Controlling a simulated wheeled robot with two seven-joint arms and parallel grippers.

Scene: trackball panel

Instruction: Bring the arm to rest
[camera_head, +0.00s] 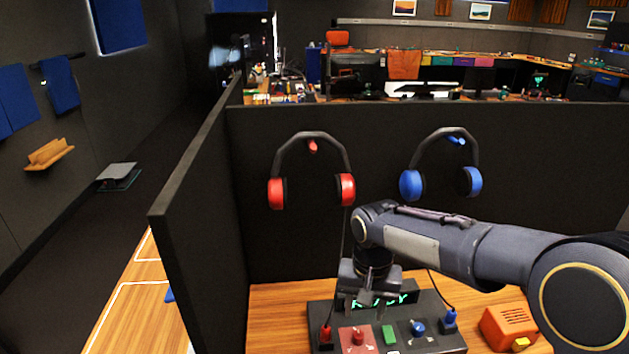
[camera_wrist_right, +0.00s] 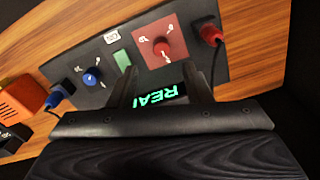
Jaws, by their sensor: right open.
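My right arm comes in from the right in the head view. Its gripper (camera_head: 368,298) hangs pointing down over the back part of a dark control panel (camera_head: 436,337). In the wrist view the two fingers of the right gripper (camera_wrist_right: 160,88) stand apart with nothing between them. The panel's green-lit display (camera_head: 398,299) is partly hidden by the gripper. The panel carries a red knob (camera_head: 358,337) on a red plate, a green button (camera_head: 389,334) and a blue knob (camera_head: 418,327). My left gripper is not in view.
A red plug (camera_head: 326,334) and a blue plug (camera_head: 449,317) sit at the panel's sides. An orange box (camera_head: 508,327) stands right of it. Red headphones (camera_head: 345,188) and blue headphones (camera_head: 411,184) hang on the dark partition (camera_head: 285,245). Bare wooden desk (camera_head: 275,310) shows left of the panel.

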